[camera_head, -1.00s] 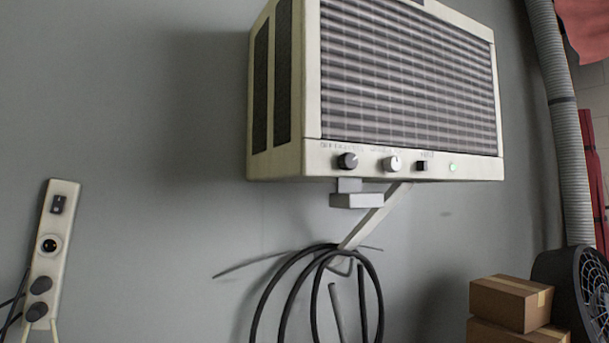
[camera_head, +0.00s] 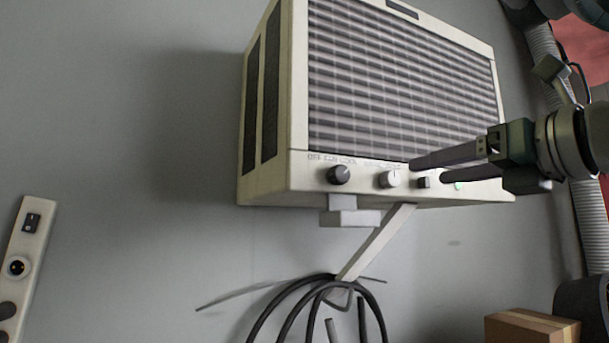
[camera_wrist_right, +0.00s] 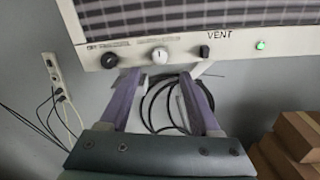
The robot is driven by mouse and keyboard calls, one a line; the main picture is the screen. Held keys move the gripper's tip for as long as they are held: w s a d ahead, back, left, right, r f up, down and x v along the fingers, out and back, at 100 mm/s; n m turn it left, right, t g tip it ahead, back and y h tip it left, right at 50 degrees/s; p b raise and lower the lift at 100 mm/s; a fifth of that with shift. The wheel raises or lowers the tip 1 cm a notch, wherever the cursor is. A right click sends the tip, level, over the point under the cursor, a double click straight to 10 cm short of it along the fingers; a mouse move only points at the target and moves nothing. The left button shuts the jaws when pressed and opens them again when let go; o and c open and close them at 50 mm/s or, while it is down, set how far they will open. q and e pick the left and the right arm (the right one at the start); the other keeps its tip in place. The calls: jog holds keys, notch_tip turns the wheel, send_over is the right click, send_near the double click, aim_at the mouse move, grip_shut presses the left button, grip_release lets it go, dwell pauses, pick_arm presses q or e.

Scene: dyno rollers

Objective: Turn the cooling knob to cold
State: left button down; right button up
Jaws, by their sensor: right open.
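The air conditioner (camera_head: 400,75) is a cream box on the grey wall with a control strip along its lower front. A black knob (camera_head: 339,175) sits at the left, under lettering partly readable as "OFF" and "COOL". A white knob (camera_head: 390,179) is right of it, then a black vent switch (camera_head: 424,182). In the right wrist view the black knob (camera_wrist_right: 109,60) and white knob (camera_wrist_right: 160,55) both show. My right gripper (camera_head: 413,170) is open and empty, coming in from the right before the panel's right half, its fingertips close to the white knob in the picture. My left gripper is not visible.
A bracket (camera_head: 378,243) and coiled black cables (camera_head: 310,305) hang below the unit. A socket strip (camera_head: 22,262) is on the wall at left. Cardboard boxes (camera_head: 530,328) stand at lower right, near a grey duct (camera_head: 590,225). The wall left of the unit is clear.

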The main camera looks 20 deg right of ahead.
aim_at(395, 179)
jog(key=w, duration=0.2)
jog(key=w+p, duration=0.1)
jog(key=w, duration=0.1)
jog(key=w+p, duration=0.1)
jog(key=w, duration=0.1)
jog(key=shift+w+a+r, duration=0.1)
jog(key=shift+w+a, duration=0.15)
jog(key=shift+a, duration=0.15)
jog(key=shift+w, duration=0.5)
jog(key=shift+c, duration=1.4)
grip_shut()
